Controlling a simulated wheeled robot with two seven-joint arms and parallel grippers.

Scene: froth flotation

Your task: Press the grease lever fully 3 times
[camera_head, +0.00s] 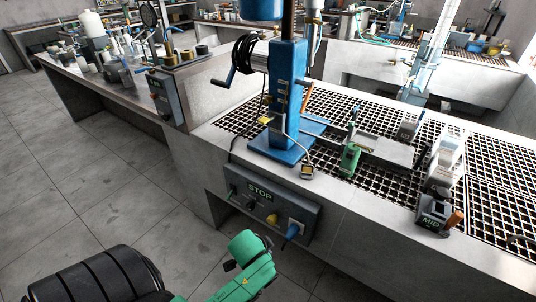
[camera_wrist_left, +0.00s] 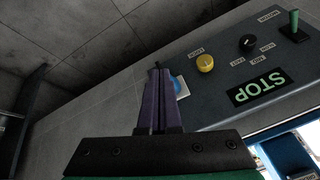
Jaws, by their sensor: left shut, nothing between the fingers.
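A grey control panel (camera_head: 262,205) marked STOP is on the front of the concrete bench. At its right end a blue lever (camera_head: 292,232) stands out from a white plate; I take it as the grease lever, but no label on it is readable. In the left wrist view the blue part (camera_wrist_left: 177,84) shows beside and partly behind my left gripper's fingers. My left gripper (camera_wrist_left: 159,70) is shut and empty, its purple fingers pointing toward the panel. Whether the fingertips touch the lever cannot be told. My right gripper is not in view.
A yellow knob (camera_wrist_left: 205,62), a black knob (camera_wrist_left: 248,43) and a green toggle (camera_wrist_left: 294,27) are close by on the panel. A blue machine column (camera_head: 287,95) stands on the bench above. Open floor lies to the left.

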